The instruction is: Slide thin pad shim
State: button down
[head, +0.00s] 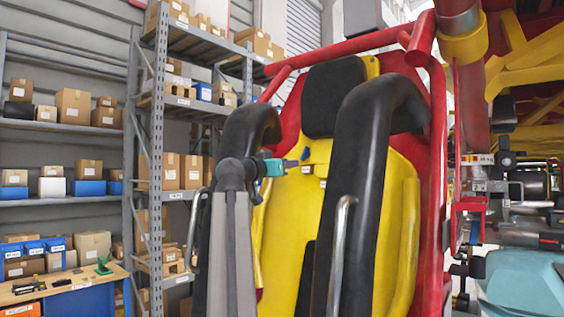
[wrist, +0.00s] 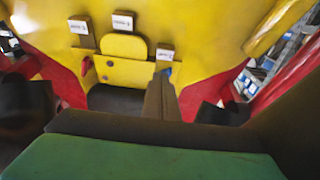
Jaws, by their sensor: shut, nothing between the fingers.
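My gripper (head: 298,163) reaches in front of the yellow seat back (head: 318,152), between the black shoulder restraints. Its fingers (wrist: 161,82) are shut with nothing between them. A small blue tab (head: 305,154) is just beyond the fingertips; it also shows in the wrist view (wrist: 168,71), partly hidden by them. I cannot tell whether the fingertips touch it. A small red tab (wrist: 86,65) sits at the other end of the yellow plate (wrist: 125,72). White labels (wrist: 122,22) are fixed around the plate. I cannot tell for certain which piece is the thin pad shim.
Black padded restraints (head: 367,165) rise on both sides of my arm, close to it. A red frame (head: 437,140) borders the seat. Shelves with boxes (head: 73,106) and a workbench (head: 70,287) stand at the left. Yellow and red structure fills the right.

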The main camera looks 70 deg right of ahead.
aim_at(309, 174)
jog(key=p+x, duration=0.2)
jog(key=x, duration=0.5)
jog(key=shift+d+p, duration=0.3)
jog(key=shift+a+f+b, duration=0.25)
jog(key=shift+f+b, duration=0.75)
jog(key=shift+a+f+b, duration=0.25)
jog(key=shift+f+b, duration=0.75)
jog(key=shift+f, duration=0.2)
jog(key=shift+w+a+f, duration=0.15)
jog(key=shift+a+f, duration=0.05)
jog(key=shift+a, duration=0.2)
jog(key=r+b+v, duration=0.2)
jog(key=b+v, duration=0.3)
jog(key=v, duration=1.4)
jog(key=shift+a+f, duration=0.2)
jog(key=shift+f, duration=0.2)
